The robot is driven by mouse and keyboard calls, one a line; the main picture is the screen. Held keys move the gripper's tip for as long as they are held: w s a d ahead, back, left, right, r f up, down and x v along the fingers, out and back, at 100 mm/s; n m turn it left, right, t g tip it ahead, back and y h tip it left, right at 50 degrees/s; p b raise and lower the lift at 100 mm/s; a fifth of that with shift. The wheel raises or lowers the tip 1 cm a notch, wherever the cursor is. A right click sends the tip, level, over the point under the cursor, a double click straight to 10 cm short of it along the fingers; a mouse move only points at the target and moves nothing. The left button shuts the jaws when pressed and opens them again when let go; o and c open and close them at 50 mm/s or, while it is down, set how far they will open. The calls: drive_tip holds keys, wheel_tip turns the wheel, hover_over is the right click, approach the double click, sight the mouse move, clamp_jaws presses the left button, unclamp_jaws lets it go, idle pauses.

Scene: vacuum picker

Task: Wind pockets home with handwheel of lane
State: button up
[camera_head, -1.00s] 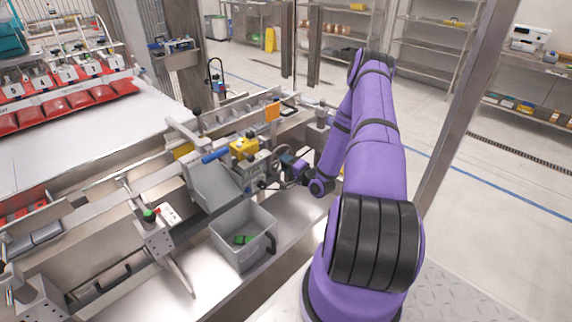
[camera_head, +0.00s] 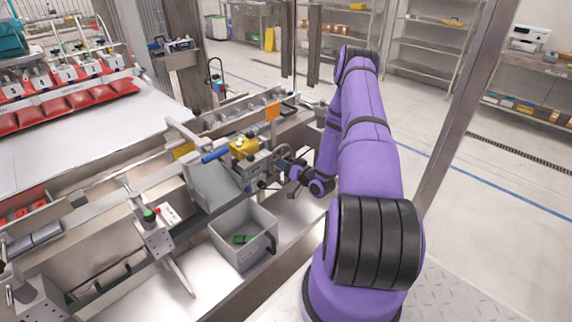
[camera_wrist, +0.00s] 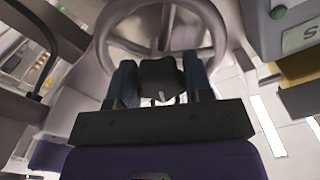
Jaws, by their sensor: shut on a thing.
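The handwheel shows in the wrist view as a grey spoked ring (camera_wrist: 216,26) at the top, just ahead of my fingers. My gripper (camera_wrist: 160,74) is shut on the handwheel's dark handle knob (camera_wrist: 159,86), with one blue-grey finger on each side. In the head view my gripper (camera_head: 284,164) is at the right end of the lane mechanism, beside the yellow block (camera_head: 243,148). There the wheel is small and partly hidden by my wrist. The pockets cannot be clearly made out.
A grey bin (camera_head: 217,236) with green pieces inside stands below the mechanism. A post with a green button (camera_head: 149,214) stands at left. Open floor lies to the right.

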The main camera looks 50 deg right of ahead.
drive_tip(key=n, duration=0.5)
drive_tip(key=shift+f, duration=0.1)
drive_tip(key=shift+s, duration=0.1)
idle(0.3)
drive_tip(key=o, duration=0.9)
drive_tip(key=s, duration=1)
drive_tip(key=shift+s, duration=0.35)
